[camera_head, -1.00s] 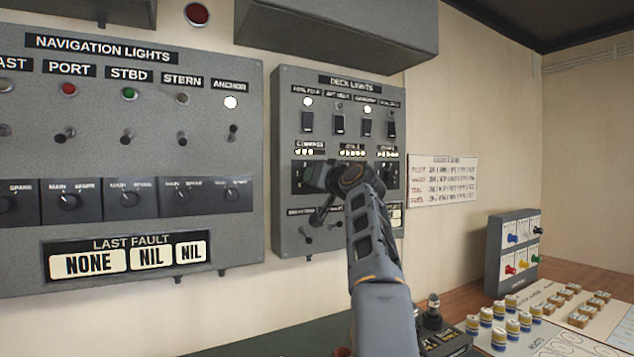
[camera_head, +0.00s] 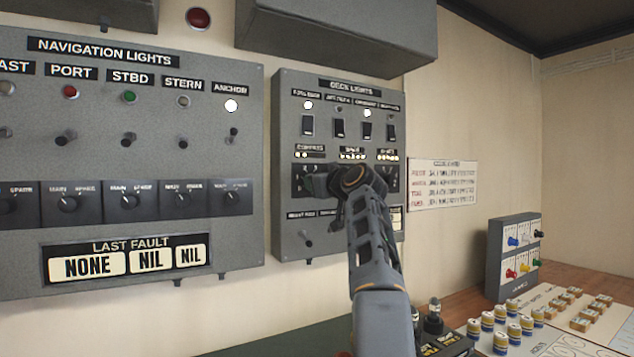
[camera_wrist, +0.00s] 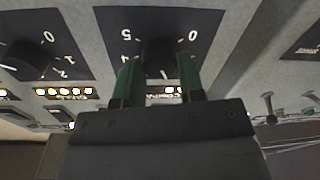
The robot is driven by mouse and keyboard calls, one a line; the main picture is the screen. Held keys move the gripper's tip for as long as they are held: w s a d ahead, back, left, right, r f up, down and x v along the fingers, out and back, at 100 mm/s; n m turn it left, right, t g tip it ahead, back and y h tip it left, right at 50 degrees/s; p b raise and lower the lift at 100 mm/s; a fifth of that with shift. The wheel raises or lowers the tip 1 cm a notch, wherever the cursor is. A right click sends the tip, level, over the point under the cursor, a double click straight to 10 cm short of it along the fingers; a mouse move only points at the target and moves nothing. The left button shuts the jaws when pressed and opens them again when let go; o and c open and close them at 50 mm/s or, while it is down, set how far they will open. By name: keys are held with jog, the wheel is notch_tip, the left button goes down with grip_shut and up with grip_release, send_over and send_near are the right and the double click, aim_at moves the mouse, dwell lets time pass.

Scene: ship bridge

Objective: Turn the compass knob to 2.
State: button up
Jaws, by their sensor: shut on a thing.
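The compass knob (camera_wrist: 160,50) is a dark knob on a black dial plate (camera_wrist: 205,22) with white digits, under the COMPASS label (camera_head: 310,149) of the deck lights panel (camera_head: 290,120). My gripper (camera_wrist: 158,72) is shut on it, one green finger on each side in the wrist view. In the head view my gripper (camera_head: 316,184) reaches the dial from the right and covers most of it. The knob's pointer is hidden, so I cannot read its setting. A short row of lit dots shows under the COMPASS label.
A neighbouring knob (camera_wrist: 28,60) is left of my gripper in the wrist view. A toggle switch (camera_head: 307,240) sits below the dial. The navigation lights panel (camera_head: 100,115) is to the left. The desk at lower right holds several small parts.

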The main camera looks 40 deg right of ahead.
dwell(0.4)
jog(key=o, duration=0.9)
jog(key=shift+o, duration=0.2)
jog(key=s+a+b, duration=0.1)
jog(key=s+b, duration=0.5)
jog(key=s, duration=0.7)
jog(key=shift+s+f, duration=0.25)
jog(key=shift+s, duration=0.1)
jog(key=shift+a, duration=0.1)
